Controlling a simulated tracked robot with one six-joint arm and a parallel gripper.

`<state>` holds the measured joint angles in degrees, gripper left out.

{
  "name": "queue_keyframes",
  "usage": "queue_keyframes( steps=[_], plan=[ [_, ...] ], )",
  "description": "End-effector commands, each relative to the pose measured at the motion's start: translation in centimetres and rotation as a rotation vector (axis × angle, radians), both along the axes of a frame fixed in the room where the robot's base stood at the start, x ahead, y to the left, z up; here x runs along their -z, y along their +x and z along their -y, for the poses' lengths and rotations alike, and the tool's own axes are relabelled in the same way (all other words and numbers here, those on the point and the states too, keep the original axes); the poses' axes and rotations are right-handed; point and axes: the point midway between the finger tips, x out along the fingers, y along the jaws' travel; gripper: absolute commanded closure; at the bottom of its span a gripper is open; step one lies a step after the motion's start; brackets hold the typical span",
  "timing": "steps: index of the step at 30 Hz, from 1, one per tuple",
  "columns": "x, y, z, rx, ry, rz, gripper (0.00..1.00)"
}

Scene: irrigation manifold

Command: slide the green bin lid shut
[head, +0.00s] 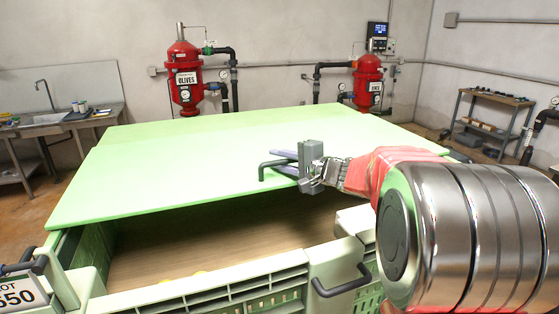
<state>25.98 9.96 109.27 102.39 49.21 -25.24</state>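The pale green bin lid (180,160) lies flat over the far part of the large green bin (220,292). A gap is open between the lid's near edge and the bin's front wall. A dark grey bar handle (262,170) stands on the lid near its front edge, right of the middle. My gripper (284,162) is at this handle, with its fingers pointing left across the bar. One finger shows on the far side and one on the near side. Whether they press on the bar I cannot tell; the gripper body and arm hide the handle's right end.
The bin's front rim has a dark handle (342,284) at right and a label plate (22,294) at left. A little yellow (197,272) shows inside the front wall. Red tanks (184,78), a sink (45,118) and a shelf cart (492,112) stand behind, clear of the lid.

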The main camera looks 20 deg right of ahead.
Motion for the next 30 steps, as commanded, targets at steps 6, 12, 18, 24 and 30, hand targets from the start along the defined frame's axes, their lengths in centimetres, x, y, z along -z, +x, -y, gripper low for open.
queue_keyframes(
  steps=[6, 12, 18, 24, 30],
  plan=[
    [-0.01, -0.03, 0.03, 0.000, 0.000, 0.000, 0.89],
    [0.05, -0.04, 0.06, 0.001, 0.000, -0.001, 1.00],
    [0.11, -0.05, 0.06, 0.001, 0.000, -0.002, 1.00],
    [0.17, -0.07, 0.08, 0.001, 0.001, -0.004, 1.00],
    [0.21, -0.34, 0.10, 0.001, 0.001, -0.004, 1.00]
  ],
)
